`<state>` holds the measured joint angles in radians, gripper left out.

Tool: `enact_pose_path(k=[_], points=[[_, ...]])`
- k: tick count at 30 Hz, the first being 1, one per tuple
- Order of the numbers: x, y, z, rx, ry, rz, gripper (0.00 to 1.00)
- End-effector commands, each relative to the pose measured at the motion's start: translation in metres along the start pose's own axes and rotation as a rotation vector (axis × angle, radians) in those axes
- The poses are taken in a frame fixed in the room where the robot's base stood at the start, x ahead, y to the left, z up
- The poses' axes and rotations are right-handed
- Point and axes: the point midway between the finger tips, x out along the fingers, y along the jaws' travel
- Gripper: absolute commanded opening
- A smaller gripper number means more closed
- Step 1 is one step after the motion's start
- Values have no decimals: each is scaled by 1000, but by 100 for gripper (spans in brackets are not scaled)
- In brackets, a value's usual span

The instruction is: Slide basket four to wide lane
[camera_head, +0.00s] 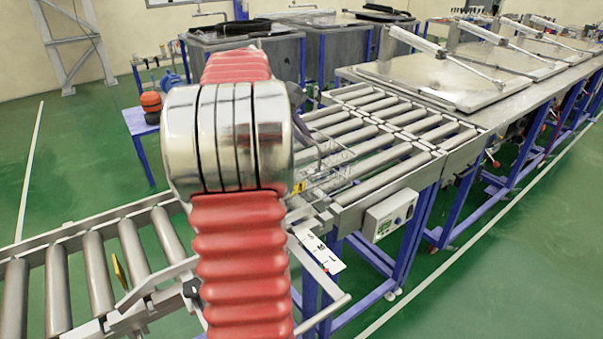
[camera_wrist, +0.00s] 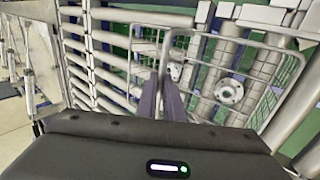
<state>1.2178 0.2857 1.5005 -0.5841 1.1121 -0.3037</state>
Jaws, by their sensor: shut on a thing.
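A wire basket (camera_head: 335,165) sits on the roller conveyor, just right of my red, ribbed arm, which hides part of it. In the wrist view the wire basket (camera_wrist: 283,92) fills the upper right, with its mesh sides and top rim showing. My gripper (camera_wrist: 164,75) has its two dark fingers close together at the basket's near rim, shut on it. The exact grip point is hard to make out. In the body view my arm mostly hides the gripper. I cannot read a number on the basket. No lane is marked as wide in a way I can read.
A roller lane (camera_head: 380,125) runs back to the right beside closed metal lids (camera_head: 450,80). Another roller conveyor (camera_head: 95,265) lies at the left. A control box (camera_head: 390,215) hangs on the frame's front side. A white sign (camera_head: 318,252) stands near the junction.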

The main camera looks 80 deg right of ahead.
Motion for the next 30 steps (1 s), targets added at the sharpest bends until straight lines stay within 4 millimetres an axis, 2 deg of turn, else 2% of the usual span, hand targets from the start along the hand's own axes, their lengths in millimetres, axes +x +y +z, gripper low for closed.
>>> enact_pose_path(k=[30], points=[[24, 38, 0, 2, 2, 3, 0]])
